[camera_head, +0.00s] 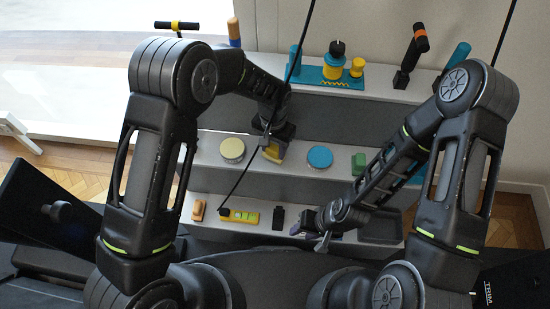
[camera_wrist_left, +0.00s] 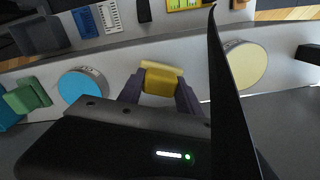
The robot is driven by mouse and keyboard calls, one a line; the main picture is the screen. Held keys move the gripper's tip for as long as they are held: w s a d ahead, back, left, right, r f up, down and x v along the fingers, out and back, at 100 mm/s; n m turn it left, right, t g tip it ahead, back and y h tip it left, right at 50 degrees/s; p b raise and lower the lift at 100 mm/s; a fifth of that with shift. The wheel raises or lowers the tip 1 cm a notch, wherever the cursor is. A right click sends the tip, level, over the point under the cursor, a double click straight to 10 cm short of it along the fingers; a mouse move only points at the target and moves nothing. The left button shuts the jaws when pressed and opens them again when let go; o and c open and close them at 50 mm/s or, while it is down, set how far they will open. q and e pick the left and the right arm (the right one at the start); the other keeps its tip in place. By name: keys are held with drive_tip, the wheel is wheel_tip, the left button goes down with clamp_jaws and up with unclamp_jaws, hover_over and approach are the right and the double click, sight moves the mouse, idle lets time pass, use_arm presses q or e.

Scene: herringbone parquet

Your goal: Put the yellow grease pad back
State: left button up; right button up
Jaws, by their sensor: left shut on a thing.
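The yellow grease pad (camera_head: 272,154) is a small block at the middle shelf, between the pale yellow round tin (camera_head: 232,149) and the blue round tin (camera_head: 320,157). My left gripper (camera_head: 274,142) is shut on it. In the left wrist view the pad (camera_wrist_left: 160,83) sits between the two dark fingers (camera_wrist_left: 160,92); I cannot tell if it touches the shelf. A green block (camera_head: 358,163) stands right of the blue tin. My right gripper (camera_head: 312,222) is low over the bottom shelf; its fingers are too small and dark to read.
The middle shelf (camera_head: 207,171) is stepped between a top and a bottom shelf. The top holds a teal stand (camera_head: 330,78) and several tools. The bottom holds a yellow-green level (camera_head: 239,216), a black item (camera_head: 278,218) and a dark tray (camera_head: 380,226). A thin black rod crosses near my left gripper.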

use_arm(q)
drive_tip(key=shift+f, duration=0.4)
drive_tip(key=shift+f+b, duration=0.3)
drive_tip(key=shift+b, duration=0.1)
drive_tip(key=o, duration=1.5)
drive_tip(key=shift+c, duration=0.2)
drive_tip(key=shift+o, duration=0.4)
drive_tip(key=shift+o, duration=1.1)
drive_tip(key=shift+r, duration=0.1)
wheel_tip(320, 180, up, 8)
drive_tip(key=shift+f+p, duration=0.15)
drive_tip(key=shift+p, duration=0.25)
